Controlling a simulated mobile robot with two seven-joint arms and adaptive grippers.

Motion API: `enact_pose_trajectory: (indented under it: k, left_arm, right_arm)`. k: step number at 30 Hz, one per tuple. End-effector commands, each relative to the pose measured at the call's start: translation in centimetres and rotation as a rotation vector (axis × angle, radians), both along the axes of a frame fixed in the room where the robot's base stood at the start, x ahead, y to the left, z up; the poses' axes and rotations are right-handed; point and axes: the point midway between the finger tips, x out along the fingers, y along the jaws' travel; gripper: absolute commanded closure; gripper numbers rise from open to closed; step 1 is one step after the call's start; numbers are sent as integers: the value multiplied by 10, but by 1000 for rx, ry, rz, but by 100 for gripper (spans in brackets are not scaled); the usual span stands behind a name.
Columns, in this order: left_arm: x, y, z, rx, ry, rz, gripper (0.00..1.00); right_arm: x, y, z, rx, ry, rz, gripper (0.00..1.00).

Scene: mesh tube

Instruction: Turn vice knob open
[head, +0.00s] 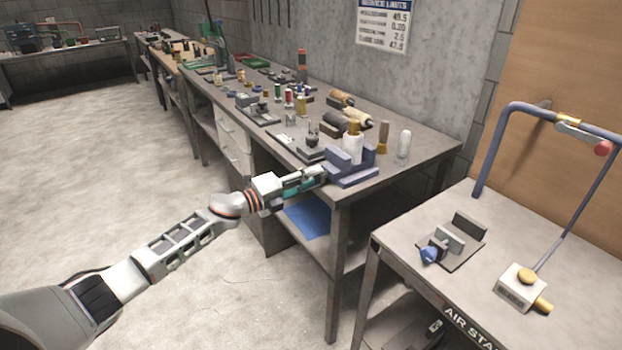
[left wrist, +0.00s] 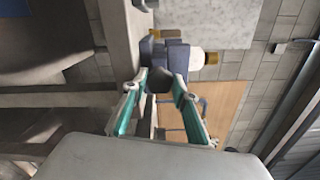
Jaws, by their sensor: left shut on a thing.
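A blue-grey vice (head: 352,176) sits at the near corner of the long workbench, with a white cylinder (head: 353,147) standing upright between its jaws. My left gripper (head: 318,174) reaches in from the left to the vice's near side. In the left wrist view, the teal-sided fingers of the gripper (left wrist: 160,82) are closed on the dark vice knob (left wrist: 159,78), in front of the vice body (left wrist: 177,58). The knob is hidden behind the fingers in the head view, and its turn angle cannot be told. My right gripper is not in view.
The workbench (head: 425,140) holds spools, small tools and brushes behind the vice. A second table (head: 400,225) at the right carries a small blue-knobbed clamp (head: 452,243) and a bent blue pipe frame (head: 487,150). A blue sheet (head: 307,219) lies on the shelf below.

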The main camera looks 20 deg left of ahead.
Motion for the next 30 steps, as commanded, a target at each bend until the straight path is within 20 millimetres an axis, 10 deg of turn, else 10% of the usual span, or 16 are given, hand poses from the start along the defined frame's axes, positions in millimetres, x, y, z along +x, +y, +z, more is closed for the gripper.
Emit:
enact_pose_trajectory:
  k: [14,30]
  left_arm:
    - [-4,4,-2,2,3,1,55]
    - [-57,45,0,-1,1,0,55]
  right_arm:
    - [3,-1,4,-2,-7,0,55]
    - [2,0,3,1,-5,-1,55]
